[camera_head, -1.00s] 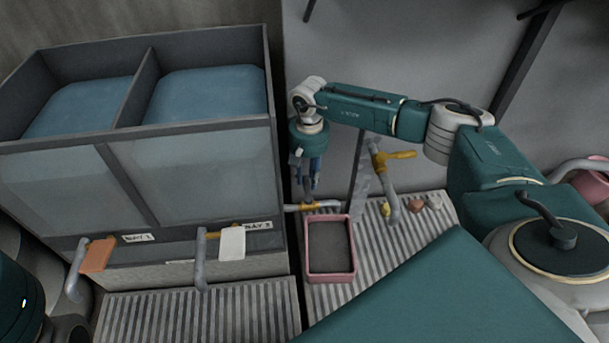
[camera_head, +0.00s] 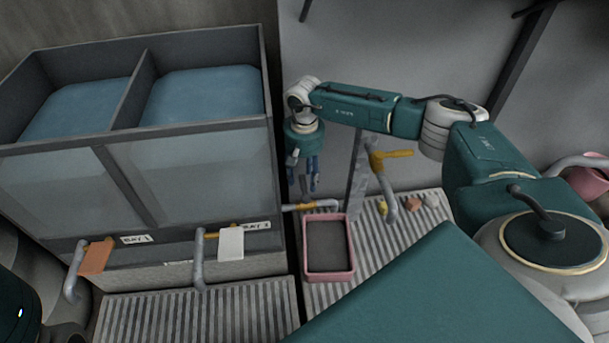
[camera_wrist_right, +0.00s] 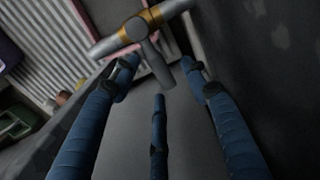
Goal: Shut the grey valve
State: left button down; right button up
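A grey pipe valve with a brass collar (camera_head: 302,206) sticks out low from the tank's right side, above a pink-rimmed bin (camera_head: 307,262). In the right wrist view its grey pipe and brass collar (camera_wrist_right: 140,25) cross the top, with a short grey stem below. My right gripper (camera_head: 309,187) points down just above this valve. Its blue fingers (camera_wrist_right: 160,85) are spread, with the stem near the tips; I see no grip on it, and contact cannot be told. A pale grey-white plate handle (camera_head: 231,243) is on the BAY 2 pipe. My left gripper is not in view.
The two-bay tank (camera_head: 136,165) holds blue contents. An orange plate handle (camera_head: 97,257) is on the BAY 1 pipe. A bent pipe with a yellow handle (camera_head: 391,154) stands right of my gripper. Small lumps (camera_head: 412,204) lie on the ribbed grating (camera_head: 368,230).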

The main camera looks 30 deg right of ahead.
notch_tip(320, 180, up, 12)
dwell(0.6)
jog(key=shift+s, duration=0.1)
